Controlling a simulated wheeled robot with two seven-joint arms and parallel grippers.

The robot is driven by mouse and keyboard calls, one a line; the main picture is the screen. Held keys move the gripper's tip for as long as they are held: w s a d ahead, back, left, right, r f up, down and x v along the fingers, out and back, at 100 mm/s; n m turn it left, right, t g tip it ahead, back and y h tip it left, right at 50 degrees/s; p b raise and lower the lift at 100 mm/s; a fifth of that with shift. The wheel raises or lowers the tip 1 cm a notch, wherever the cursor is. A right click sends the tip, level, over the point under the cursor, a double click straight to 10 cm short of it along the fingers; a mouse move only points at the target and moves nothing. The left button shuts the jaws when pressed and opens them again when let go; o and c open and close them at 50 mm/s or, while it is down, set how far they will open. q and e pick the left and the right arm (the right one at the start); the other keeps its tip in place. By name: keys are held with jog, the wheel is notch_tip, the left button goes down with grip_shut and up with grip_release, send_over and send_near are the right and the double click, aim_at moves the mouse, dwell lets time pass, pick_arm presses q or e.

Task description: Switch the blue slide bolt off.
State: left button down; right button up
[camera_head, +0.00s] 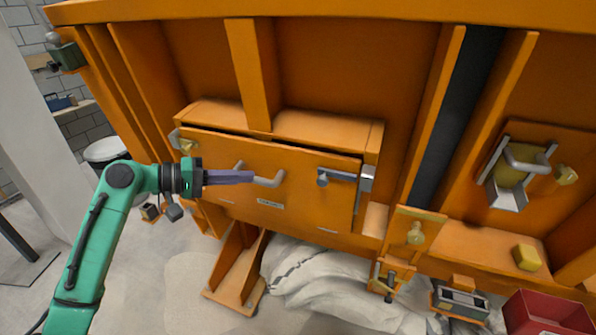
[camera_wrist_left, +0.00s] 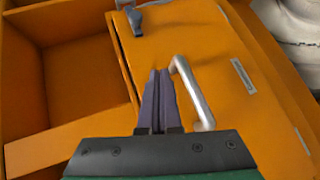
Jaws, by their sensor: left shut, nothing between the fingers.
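The slide bolt (camera_head: 340,175) is a blue-grey bar with a round knob at its left end. It lies across the upper right of an orange hinged panel (camera_head: 310,205), beside a metal bracket at the panel's right edge. In the left wrist view a blue-grey part of the bolt (camera_wrist_left: 136,19) shows at the top. My left gripper (camera_head: 252,176) is shut and empty. Its purple fingers (camera_wrist_left: 158,73) point right, in front of the panel and beside the grey bar handle (camera_wrist_left: 192,92), left of the bolt. I cannot tell whether they touch the handle. My right gripper is out of view.
A metal latch with a grey handle (camera_head: 525,160) is on the right. A yellow knob (camera_head: 415,233) stands on an orange plate right of the panel. Pale sacks (camera_head: 325,285) lie below. A red bin (camera_head: 545,313) is at lower right. Orange ribs stick out above.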

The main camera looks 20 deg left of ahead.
pick_arm(q)
jog(key=r, duration=0.1)
jog(key=s+r, duration=0.1)
jog(key=d+r, duration=0.1)
jog(key=shift+s+d+r+m+h, duration=0.1)
jog(key=shift+s+r+m+h, duration=0.15)
jog(key=shift+m+h, duration=0.15)
jog(key=p, duration=0.5)
send_near(321, 174)
jog(key=w, duration=0.4)
jog(key=d, duration=0.1)
jog(key=d+p, duration=0.1)
jog(key=d+f, duration=0.1)
jog(key=d, duration=0.1)
jog(key=shift+s, duration=0.35)
jog(key=shift+s+d+f, duration=0.1)
jog(key=shift+d+f, duration=0.05)
